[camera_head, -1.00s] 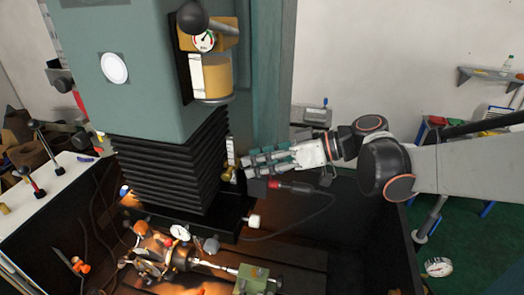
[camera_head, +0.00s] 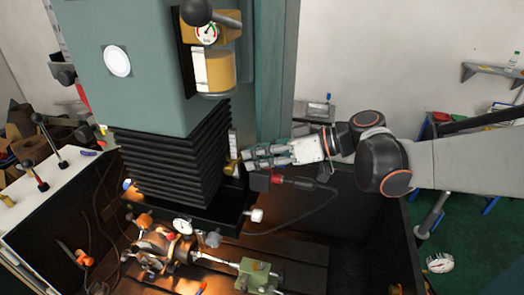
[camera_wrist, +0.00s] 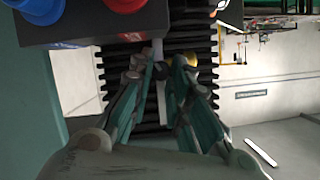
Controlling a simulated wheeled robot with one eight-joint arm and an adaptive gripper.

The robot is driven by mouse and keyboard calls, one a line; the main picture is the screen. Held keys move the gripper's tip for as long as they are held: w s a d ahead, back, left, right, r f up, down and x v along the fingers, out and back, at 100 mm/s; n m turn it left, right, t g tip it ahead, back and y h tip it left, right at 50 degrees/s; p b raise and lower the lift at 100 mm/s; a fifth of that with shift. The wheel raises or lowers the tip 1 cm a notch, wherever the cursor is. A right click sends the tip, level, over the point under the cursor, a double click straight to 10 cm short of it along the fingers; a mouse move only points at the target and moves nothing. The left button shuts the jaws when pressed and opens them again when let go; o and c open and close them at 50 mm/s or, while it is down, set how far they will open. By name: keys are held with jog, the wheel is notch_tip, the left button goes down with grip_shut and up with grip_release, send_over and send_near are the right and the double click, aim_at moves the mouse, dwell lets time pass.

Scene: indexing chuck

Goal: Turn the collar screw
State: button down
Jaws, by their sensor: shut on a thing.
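A small brass-coloured piece (camera_head: 232,168), apparently the collar screw, sits at the right side of the black bellows, below a white scale strip (camera_head: 233,143). My gripper (camera_head: 246,163) reaches it from the right, with its fingertips at the piece. In the wrist view my gripper (camera_wrist: 166,67) has its fingers drawn in towards each other, in front of the white strip (camera_wrist: 159,80). Brass colour (camera_wrist: 190,58) shows beside the right fingertip. The fingers hide most of the screw, so its turn angle cannot be told.
The black bellows (camera_head: 165,165) stand close behind the fingertips. A box with blue and red knobs (camera_wrist: 95,22) is near in the wrist view. The chuck (camera_head: 165,248) lies lower.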

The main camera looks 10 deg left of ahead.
jog(key=shift+f, duration=0.1)
jog(key=m+g+b, duration=0.1)
jog(key=m+b, duration=0.1)
jog(key=shift+w+f+b, duration=0.15)
jog(key=shift+b, duration=0.2)
jog(key=m+g+b, duration=0.2)
jog(key=b, duration=0.1)
jog(key=shift+w+f+m+y, duration=0.1)
jog(key=shift+w+m+y, duration=0.1)
jog(key=shift+m+y, duration=0.2)
jog(key=m+g+y+b, duration=0.1)
jog(key=m+b, duration=0.2)
jog(key=shift+f+g, duration=0.15)
jog(key=shift+g, duration=0.15)
jog(key=shift+w+m+y+b, duration=0.1)
jog(key=shift+m+y+b, duration=0.3)
jog(key=shift+m+b, duration=0.55)
jog(key=shift+m, duration=0.25)
jog(key=c, duration=1.5)
grip_release()
